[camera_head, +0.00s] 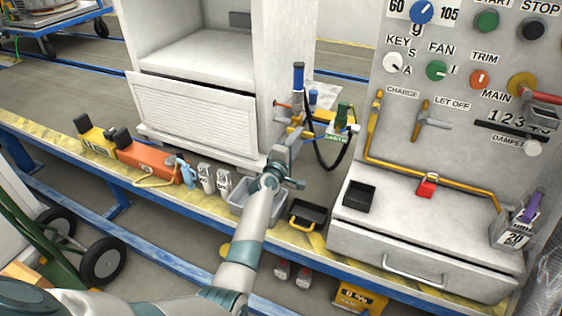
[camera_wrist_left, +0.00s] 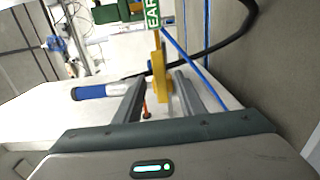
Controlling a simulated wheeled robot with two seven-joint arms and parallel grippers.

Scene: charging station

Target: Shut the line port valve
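A piped fitting (camera_head: 297,128) with yellow parts stands on the bench beside the white cabinet. It carries an upright blue cylinder (camera_head: 298,76) and a thin red-orange handle (camera_head: 282,104). I cannot read which part is labelled line port. My left gripper (camera_head: 283,166) is just in front of and below this fitting. In the left wrist view, the left gripper (camera_wrist_left: 160,88) is open, with a yellow lever-like piece (camera_wrist_left: 160,75) between or just beyond its fingers. Contact is unclear. The blue cylinder (camera_wrist_left: 90,92) lies left of the fingers there. My right gripper is not in view.
A green connector (camera_head: 342,114) with an earth label and black cable is right of the fitting. The white cabinet (camera_head: 210,100) stands behind. A grey bin (camera_head: 240,196) and a black tray (camera_head: 308,213) are near my arm. The control panel (camera_head: 455,140) rises at right.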

